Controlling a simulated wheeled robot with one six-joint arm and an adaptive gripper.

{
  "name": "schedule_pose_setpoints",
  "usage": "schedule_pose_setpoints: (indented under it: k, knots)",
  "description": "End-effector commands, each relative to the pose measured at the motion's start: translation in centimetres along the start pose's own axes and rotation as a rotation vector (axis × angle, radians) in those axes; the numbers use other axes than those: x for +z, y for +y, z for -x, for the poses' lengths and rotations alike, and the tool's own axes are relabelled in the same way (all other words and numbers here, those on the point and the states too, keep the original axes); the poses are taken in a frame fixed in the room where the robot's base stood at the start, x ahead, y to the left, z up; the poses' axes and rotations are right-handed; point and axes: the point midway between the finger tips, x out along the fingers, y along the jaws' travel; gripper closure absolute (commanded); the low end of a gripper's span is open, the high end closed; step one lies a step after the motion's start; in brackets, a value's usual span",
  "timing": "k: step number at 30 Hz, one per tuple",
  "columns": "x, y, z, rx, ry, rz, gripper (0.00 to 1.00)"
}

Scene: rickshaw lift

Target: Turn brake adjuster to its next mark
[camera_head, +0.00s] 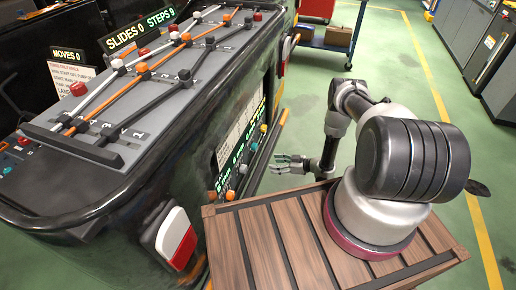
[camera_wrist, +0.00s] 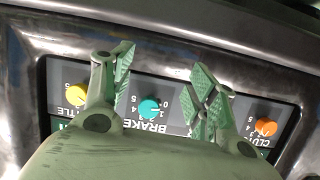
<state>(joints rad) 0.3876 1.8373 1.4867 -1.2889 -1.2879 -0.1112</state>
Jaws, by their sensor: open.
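The brake adjuster is a teal knob (camera_wrist: 150,108) on a dark panel, with BRAKE lettering upside down and numbered marks around it in the wrist view. Its exact setting is too small to read surely. My gripper (camera_wrist: 160,80) is open, its green fingers on either side of the knob in the picture and apart from it. In the head view my gripper (camera_head: 290,163) is to the right of the machine's side panel, with a gap between. The teal knob (camera_head: 243,169) shows small there.
In the wrist view, a yellow knob (camera_wrist: 76,95) is left of the brake knob and an orange knob (camera_wrist: 265,127) right. The machine's top holds a sloped slider board (camera_head: 150,80).

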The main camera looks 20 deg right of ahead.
Motion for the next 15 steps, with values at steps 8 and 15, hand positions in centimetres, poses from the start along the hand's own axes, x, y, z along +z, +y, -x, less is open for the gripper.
schedule_pose_setpoints:
  k: [8,15]
  knots:
    - [-7.7,-0.5,0.4,-0.046,0.316,0.053,0.42]
    - [-9.1,-0.7,-2.4,-0.045,0.330,0.058,0.42]
